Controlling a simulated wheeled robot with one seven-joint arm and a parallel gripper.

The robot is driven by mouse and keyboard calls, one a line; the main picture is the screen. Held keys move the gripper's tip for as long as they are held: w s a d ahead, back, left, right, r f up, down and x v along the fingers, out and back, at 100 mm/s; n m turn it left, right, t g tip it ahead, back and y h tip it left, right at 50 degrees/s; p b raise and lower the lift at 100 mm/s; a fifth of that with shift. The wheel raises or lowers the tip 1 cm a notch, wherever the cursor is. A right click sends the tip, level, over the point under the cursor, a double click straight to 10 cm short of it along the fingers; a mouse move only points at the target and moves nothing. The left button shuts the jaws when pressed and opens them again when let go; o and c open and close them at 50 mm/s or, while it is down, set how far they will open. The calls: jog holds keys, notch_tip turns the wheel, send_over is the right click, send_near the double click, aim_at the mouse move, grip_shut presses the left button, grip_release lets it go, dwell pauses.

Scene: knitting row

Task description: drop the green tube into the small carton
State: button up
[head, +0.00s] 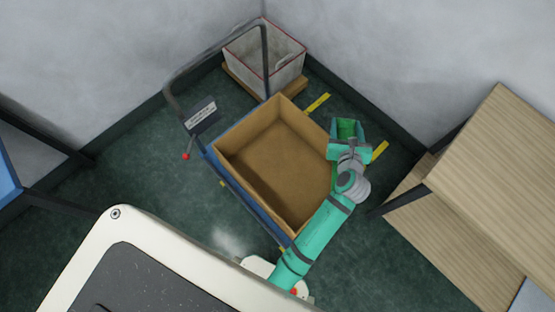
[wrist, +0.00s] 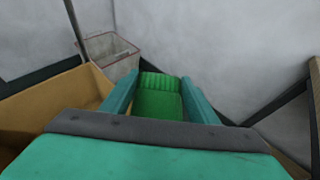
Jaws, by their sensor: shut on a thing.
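The green tube (wrist: 158,100) is held between the two teal fingers of my gripper (wrist: 160,92) in the wrist view. In the head view the tube (head: 347,129) shows between the fingertips of my gripper (head: 347,130), at the right edge of the carton. The carton (head: 272,160) is an open, empty brown box on a blue cart. My gripper is beside the carton's right wall, seemingly above its rim height. In the wrist view the carton (wrist: 62,105) is at the left. My arm hides part of its right wall.
A blue cart (head: 238,189) with a dark handle carries the carton. A white bin (head: 264,54) with a red rim stands behind it on a wooden pallet. Wooden shelving (head: 490,170) stands at the right. Yellow floor marks (head: 379,151) lie near the wall.

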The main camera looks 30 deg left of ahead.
jog(key=s+a+f+n+g+y, duration=0.2)
jog(key=a+f+n+y, duration=0.1)
jog(key=a, duration=0.5)
jog(key=s+a+f+n+g+y, duration=0.2)
jog(key=s+a+f+n+g, duration=0.1)
jog(key=a, duration=0.4)
jog(key=s+a+f+n+g+y, duration=0.2)
jog(key=a+f+n+y, duration=0.1)
jog(key=a, duration=0.5)
notch_tip(320, 180, down, 6)
jog(key=shift+s+d, duration=0.15)
jog(key=shift+s, duration=0.05)
jog(key=o, duration=1.1)
jog(key=shift+s, duration=0.1)
jog(key=shift+d, duration=0.1)
